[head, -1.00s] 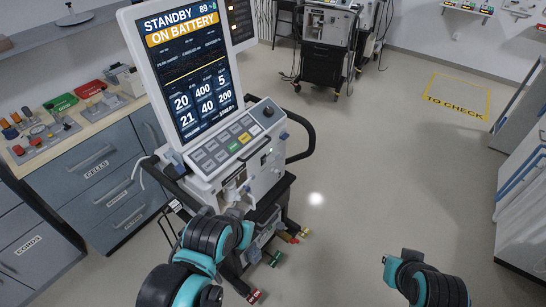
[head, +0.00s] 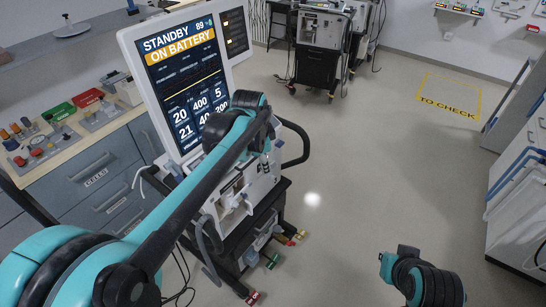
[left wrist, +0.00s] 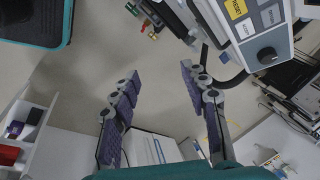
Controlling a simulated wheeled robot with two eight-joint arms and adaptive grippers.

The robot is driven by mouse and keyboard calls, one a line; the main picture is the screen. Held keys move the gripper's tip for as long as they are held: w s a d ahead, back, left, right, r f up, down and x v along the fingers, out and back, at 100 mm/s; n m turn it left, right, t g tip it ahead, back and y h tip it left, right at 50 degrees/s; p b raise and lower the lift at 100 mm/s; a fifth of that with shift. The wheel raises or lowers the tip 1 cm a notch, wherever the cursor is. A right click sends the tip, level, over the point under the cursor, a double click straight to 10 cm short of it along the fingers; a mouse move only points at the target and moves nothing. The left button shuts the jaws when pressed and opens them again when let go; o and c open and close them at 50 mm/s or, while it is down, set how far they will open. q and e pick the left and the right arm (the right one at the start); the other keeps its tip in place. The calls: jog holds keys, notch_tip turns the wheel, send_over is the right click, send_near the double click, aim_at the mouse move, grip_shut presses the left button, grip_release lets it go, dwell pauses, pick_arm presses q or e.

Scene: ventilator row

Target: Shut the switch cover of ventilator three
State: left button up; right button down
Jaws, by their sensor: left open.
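A ventilator (head: 262,185) stands left of centre in the head view, its screen (head: 168,62) reading standby on battery. No number on it is readable, so I cannot tell if it is ventilator three. I cannot make out the switch cover in either view. My left arm crosses in front of the ventilator and hides its button panel and part of the screen. In the left wrist view my left gripper (left wrist: 160,75) is open and empty, with the ventilator's panel and knob (left wrist: 266,55) beyond it at the upper right. My right gripper is out of view.
A counter (head: 62,160) with red and green parts stands at the left over drawers. Another ventilator (head: 322,35) stands at the back. The floor is clear toward the yellow-marked area (head: 450,96). A pale cabinet (head: 520,190) stands at the right.

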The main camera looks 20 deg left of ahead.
pick_arm(q)
jog(key=w+f+m+g+p, duration=0.25)
jog(key=w+m, duration=0.35)
jog(key=w, duration=0.4)
jog(key=m+g+p, duration=0.1)
jog(key=m+p, duration=0.1)
jog(key=m, duration=0.3)
send_over(273, 163)
notch_tip(273, 163, down, 8)
jog(key=shift+r, duration=0.15)
jog(key=shift+w+f, duration=0.15)
jog(key=shift+f, duration=0.25)
notch_tip(273, 163, down, 8)
jog(key=shift+r+b, duration=0.25)
jog(key=shift+b, duration=0.5)
grip_shut()
